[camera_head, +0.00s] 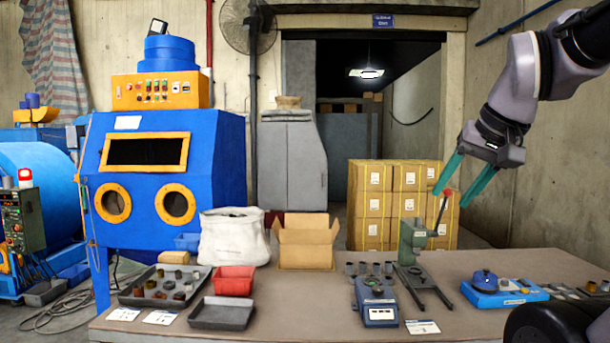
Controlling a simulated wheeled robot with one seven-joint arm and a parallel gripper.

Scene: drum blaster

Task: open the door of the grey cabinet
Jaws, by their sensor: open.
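The grey cabinet (290,165) stands at the back, left of the dark doorway. Its front looks flat and shut, though its seams and handle are too small to make out. Its lower part is hidden behind the table's white sack and cardboard box. My gripper (450,198) hangs at the right side of the view, with two teal fingers spread apart and nothing between them. It points down and to the left, in front of the stacked boxes in this view, well to the right of the cabinet.
A long table (260,318) with trays, a red bin (234,281), an open cardboard box (306,242) and a green press (414,243) spans the foreground. A blue blasting booth (160,180) stands left of the cabinet. Stacked cartons (372,205) stand to its right.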

